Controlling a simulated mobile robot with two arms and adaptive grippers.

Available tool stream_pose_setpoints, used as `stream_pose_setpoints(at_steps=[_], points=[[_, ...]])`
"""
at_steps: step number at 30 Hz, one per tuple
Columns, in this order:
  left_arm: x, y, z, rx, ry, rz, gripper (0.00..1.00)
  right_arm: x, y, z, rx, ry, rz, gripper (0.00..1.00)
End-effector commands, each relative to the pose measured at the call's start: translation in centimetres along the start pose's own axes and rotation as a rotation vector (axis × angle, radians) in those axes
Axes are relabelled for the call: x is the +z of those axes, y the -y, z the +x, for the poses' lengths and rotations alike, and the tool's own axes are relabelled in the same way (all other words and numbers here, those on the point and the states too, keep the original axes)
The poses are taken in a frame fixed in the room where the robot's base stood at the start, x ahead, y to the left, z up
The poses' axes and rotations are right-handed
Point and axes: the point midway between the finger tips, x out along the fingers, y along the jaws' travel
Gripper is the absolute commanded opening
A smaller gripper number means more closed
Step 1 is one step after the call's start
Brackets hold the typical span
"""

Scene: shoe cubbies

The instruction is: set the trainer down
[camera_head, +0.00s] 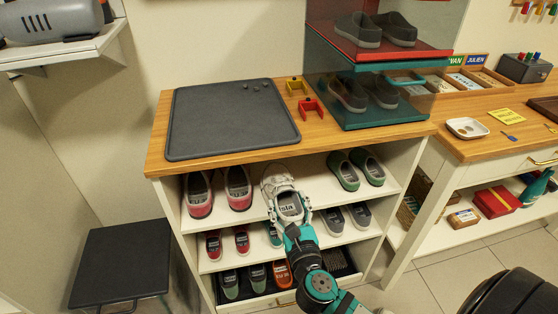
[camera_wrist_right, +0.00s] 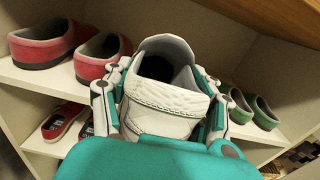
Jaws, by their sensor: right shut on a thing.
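The white trainer (camera_head: 278,183) is at the top shelf (camera_head: 320,186) of the shoe cubby, in the gap between a red pair and a green pair. Its toe points into the cubby and its heel faces out. My right gripper (camera_head: 289,215) is shut on its heel end, one finger on each side. In the right wrist view the trainer (camera_wrist_right: 168,95) fills the middle between the fingers (camera_wrist_right: 160,105). Its sole is hidden, so I cannot tell whether it touches the shelf. My left gripper is not in view.
Red shoes (camera_head: 238,187) stand left of the trainer and green shoes (camera_head: 343,170) right of it. Lower shelves hold several more shoes. A wooden top with a grey mat (camera_head: 230,118) overhangs the shelf. A dark stool (camera_head: 122,262) stands at the left.

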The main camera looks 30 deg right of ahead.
Motion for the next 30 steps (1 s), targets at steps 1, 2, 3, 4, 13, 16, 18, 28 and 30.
stream_pose_setpoints(at_steps=[1,2,3,4,13,16,18,28,30], points=[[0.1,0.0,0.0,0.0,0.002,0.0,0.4,0.3,0.0,0.9,-0.001,0.007,-0.001,0.15],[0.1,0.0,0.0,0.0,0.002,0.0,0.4,0.3,0.0,1.5,-0.001,0.007,-0.001,0.15],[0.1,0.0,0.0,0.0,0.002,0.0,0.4,0.4,0.0,2.5,-0.002,0.009,-0.001,0.15],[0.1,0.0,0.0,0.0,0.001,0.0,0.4,0.4,0.0,3.3,-0.002,0.009,-0.001,0.15],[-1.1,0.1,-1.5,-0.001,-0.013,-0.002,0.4,0.3,0.1,11.4,-0.002,0.008,0.0,0.15],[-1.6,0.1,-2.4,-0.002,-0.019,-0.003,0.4,0.2,0.0,14.0,-0.002,0.007,0.0,0.15],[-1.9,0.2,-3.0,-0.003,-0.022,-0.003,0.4,0.2,0.0,15.4,-0.002,0.007,0.001,0.15],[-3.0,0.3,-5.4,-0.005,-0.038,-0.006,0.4,-0.6,-0.1,17.5,0.001,0.002,0.001,0.15],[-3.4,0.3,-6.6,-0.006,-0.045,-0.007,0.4,-1.4,-0.1,17.5,0.001,0.002,0.001,0.15]])
